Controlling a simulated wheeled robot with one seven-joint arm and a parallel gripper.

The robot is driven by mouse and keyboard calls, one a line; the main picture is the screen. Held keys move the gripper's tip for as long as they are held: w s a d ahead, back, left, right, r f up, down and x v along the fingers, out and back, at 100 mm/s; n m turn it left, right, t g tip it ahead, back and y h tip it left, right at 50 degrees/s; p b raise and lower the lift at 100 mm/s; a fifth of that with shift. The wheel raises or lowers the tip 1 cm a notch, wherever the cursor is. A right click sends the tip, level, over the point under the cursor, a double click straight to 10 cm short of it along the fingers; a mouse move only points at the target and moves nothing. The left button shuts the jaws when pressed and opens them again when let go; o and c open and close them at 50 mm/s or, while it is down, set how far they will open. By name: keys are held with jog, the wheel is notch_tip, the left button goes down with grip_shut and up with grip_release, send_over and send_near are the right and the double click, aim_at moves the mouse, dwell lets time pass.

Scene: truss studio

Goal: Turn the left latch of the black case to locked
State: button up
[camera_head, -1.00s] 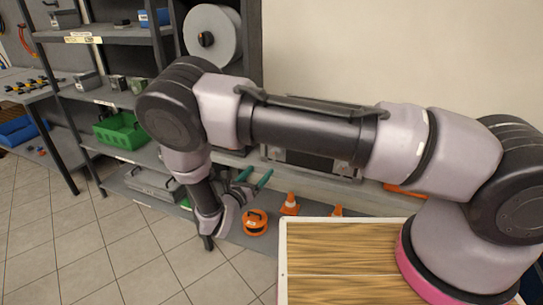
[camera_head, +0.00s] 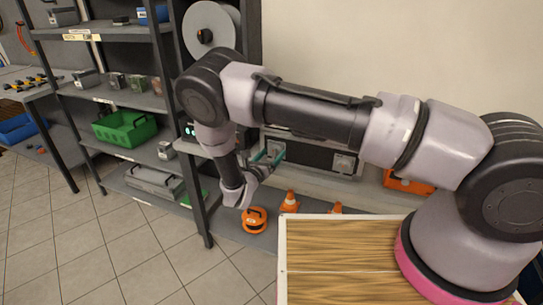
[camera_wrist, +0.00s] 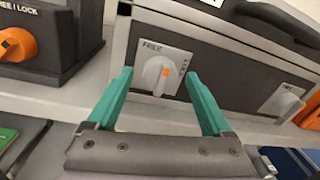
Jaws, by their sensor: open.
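The black case (camera_head: 308,154) with silver edges stands on a shelf behind my arm; its front fills the upper wrist view (camera_wrist: 225,72). I cannot tell the knob's exact setting. My gripper (camera_wrist: 158,80) is open, its two teal fingers on either side of the latch in the picture; contact is not clear. In the head view my gripper (camera_head: 268,156) is before the case's left part.
The case's right latch (camera_wrist: 284,101) is farther right. A dark box with an orange knob (camera_wrist: 17,44), labelled FREE and LOCK, stands close on the left. An orange case (camera_head: 408,182) is to the right. An orange reel (camera_head: 254,219) and traffic cones (camera_head: 289,202) are below.

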grip_shut()
jog(key=shift+m, duration=0.3)
jog(key=m, duration=0.8)
jog(key=shift+s+d+m+y, duration=0.1)
jog(key=shift+m+y, duration=0.2)
jog(key=m, duration=0.4)
jog(key=shift+d+y, duration=0.1)
jog(key=shift+y, duration=0.2)
jog(key=shift+m, duration=1.9)
